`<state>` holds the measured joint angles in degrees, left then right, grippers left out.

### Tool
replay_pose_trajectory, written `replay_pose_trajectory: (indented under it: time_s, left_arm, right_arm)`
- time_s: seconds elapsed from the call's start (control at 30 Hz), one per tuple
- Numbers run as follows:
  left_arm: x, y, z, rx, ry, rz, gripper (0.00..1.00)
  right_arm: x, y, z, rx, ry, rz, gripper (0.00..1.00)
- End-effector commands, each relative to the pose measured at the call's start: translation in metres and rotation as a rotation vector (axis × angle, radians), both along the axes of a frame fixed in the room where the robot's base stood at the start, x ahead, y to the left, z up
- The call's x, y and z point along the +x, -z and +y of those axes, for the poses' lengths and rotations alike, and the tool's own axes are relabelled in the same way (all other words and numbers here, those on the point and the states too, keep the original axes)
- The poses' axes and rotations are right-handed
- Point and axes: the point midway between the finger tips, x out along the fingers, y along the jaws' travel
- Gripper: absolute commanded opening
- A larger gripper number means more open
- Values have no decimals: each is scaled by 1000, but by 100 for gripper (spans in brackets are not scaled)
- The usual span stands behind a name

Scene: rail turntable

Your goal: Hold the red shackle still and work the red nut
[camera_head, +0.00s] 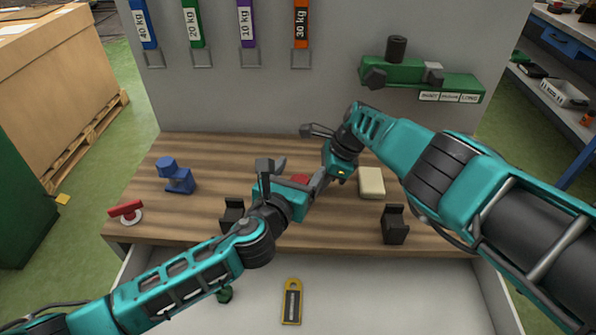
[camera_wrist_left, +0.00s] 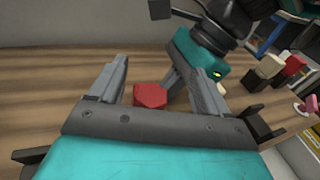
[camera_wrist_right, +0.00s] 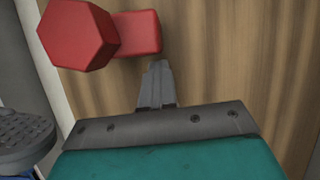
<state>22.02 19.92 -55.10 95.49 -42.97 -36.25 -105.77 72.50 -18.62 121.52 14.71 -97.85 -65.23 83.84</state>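A red block-like part (camera_head: 301,179) shows in the head view between the fingers of my left gripper (camera_head: 298,170). In the left wrist view this red part (camera_wrist_left: 150,96) sits between the two spread fingers, with gaps on both sides. In the right wrist view the red nut (camera_wrist_right: 78,35) is a hexagon at the upper left, in front of the red shackle body (camera_wrist_right: 140,32). My right gripper (camera_wrist_right: 156,64) has its fingers together, empty, just below the red shackle. In the head view the right fingertips are largely hidden by the left gripper.
A blue shackle (camera_head: 175,174) and a red-handled part (camera_head: 125,210) are on the bench left. A cream block (camera_head: 371,182) and black bracket (camera_head: 394,225) are at right. A yellow tag (camera_head: 291,301) lies in the open drawer. My two arms are close together.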

Motion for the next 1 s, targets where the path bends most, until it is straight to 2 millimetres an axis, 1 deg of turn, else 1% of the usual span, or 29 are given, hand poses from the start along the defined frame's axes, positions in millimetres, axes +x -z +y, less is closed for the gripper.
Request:
replay_pose_trajectory:
  time_s: [0.63,0.97,1.0]
  left_arm:
    - [1,38,4,1,-1,4,77]
    - [2,40,5,1,-1,1,77]
    - [2,40,5,2,-2,1,75]
  right_arm:
    - [-1,-1,2,3,-3,1,0]
    - [-1,0,1,1,-2,2,0]
    - [-1,0,1,1,-2,2,0]
